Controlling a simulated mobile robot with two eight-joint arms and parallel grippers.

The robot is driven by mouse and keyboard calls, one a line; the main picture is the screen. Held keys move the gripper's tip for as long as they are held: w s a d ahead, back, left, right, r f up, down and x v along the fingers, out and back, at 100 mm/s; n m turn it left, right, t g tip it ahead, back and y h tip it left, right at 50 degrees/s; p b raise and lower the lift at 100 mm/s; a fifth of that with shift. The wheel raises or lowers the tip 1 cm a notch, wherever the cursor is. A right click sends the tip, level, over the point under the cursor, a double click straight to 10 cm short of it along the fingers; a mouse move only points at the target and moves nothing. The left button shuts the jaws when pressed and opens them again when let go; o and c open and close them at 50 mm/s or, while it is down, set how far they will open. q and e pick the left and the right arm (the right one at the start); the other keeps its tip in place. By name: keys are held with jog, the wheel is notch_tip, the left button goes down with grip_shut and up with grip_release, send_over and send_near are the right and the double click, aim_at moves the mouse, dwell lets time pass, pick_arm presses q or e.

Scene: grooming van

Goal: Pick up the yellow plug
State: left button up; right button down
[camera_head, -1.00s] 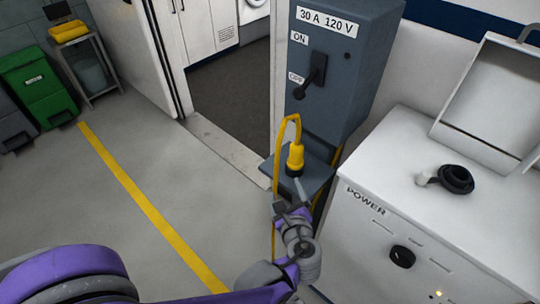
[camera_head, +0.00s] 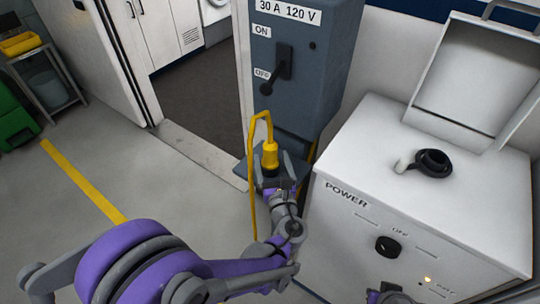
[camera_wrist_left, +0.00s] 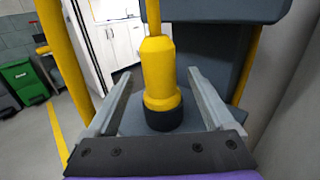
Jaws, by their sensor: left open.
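The yellow plug (camera_head: 270,156) stands upright with its black end down on the small grey shelf (camera_head: 240,172) below the switch box. A yellow cable (camera_head: 251,180) arches from its top and hangs down on the left. My left gripper (camera_head: 272,168) is open, with one finger on each side of the plug. In the left wrist view the plug (camera_wrist_left: 158,75) stands between the two fingers (camera_wrist_left: 157,88), with a gap showing on both sides. A small part of my right arm's end (camera_head: 388,294) shows at the bottom edge; its jaws cannot be made out.
The grey switch box (camera_head: 300,75) rises just behind the plug. The white power unit (camera_head: 450,205) stands close on the right, with a black round inlet (camera_head: 433,162) and its cap on top. Open floor lies to the left, and a doorway (camera_head: 195,105) behind.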

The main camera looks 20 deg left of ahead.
pick_arm(q)
jog(key=x, duration=0.2)
jog(key=shift+w+a, duration=0.15)
jog(key=shift+w, duration=0.25)
grip_shut()
